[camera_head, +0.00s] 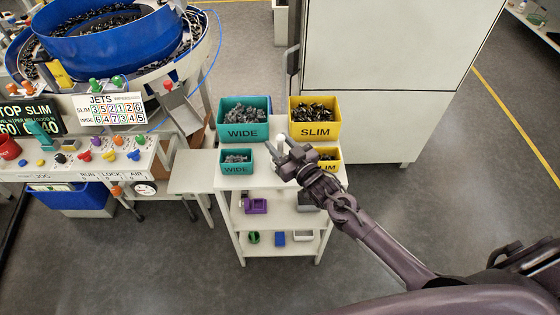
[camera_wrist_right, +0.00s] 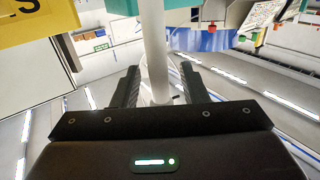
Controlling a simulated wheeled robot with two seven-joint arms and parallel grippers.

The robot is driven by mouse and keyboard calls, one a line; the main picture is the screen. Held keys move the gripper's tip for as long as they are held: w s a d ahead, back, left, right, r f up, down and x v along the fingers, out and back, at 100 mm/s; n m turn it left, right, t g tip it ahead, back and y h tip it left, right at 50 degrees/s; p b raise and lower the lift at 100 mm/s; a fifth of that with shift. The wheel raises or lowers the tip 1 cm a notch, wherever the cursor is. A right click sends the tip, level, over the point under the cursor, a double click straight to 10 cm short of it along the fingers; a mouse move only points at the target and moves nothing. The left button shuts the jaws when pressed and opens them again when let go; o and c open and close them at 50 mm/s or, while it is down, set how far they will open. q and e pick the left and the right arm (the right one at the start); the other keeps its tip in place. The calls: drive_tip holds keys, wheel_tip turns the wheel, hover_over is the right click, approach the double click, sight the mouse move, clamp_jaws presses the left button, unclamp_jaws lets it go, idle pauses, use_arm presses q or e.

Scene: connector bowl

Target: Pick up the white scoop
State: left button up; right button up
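The white scoop shows in the right wrist view as a pale upright handle (camera_wrist_right: 154,50) between the fingers. In the head view a small white part of it (camera_head: 281,138) shows just above the fingertips; the rest is hidden by the gripper. My right gripper (camera_head: 281,159) is over the top of the white stand, in front of the bins. In the right wrist view its two dark fingers (camera_wrist_right: 158,88) are apart, one on each side of the handle, with a gap showing on the right. My left gripper is not in view.
Large teal WIDE (camera_head: 243,133) and yellow SLIM (camera_head: 315,131) bins stand behind the gripper. A small teal bin (camera_head: 235,168) is left; a small yellow bin (camera_head: 328,166) is partly behind the gripper. A blue bowl feeder (camera_head: 100,45) is far left, a tall white cabinet (camera_head: 385,50) behind.

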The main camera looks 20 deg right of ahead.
drive_tip(key=shift+c, duration=0.3)
clamp_jaws()
drive_tip(key=shift+r, duration=0.15)
